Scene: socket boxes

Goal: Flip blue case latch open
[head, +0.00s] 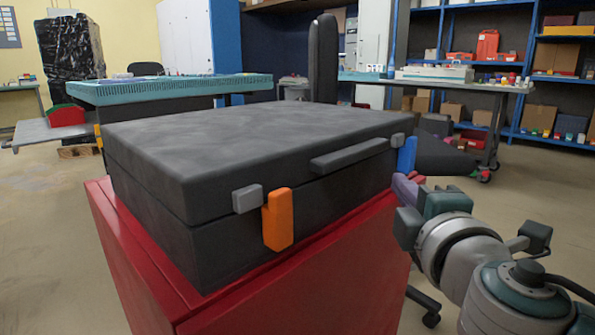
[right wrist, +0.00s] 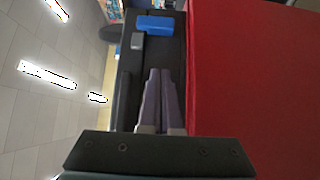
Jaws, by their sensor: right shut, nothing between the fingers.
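The dark grey case (head: 250,150) is closed, its lid down. A blue latch (head: 407,153) is at the right end of its front face, beside a small grey block (head: 398,139). The latch also shows near the top of the right wrist view (right wrist: 155,25), with the grey block (right wrist: 137,41) near it. My right gripper (head: 407,187) is just below the blue latch in the head view. Its purple fingers are together and empty (right wrist: 160,72), pointing toward the latch with a visible gap in the right wrist view. My left gripper is out of view.
The case sits on a red cabinet (head: 300,292). An orange latch (head: 278,218) is at the left of the case front, and a handle (head: 350,156) juts out between the latches. Tables and shelves stand behind. Floor is open at left.

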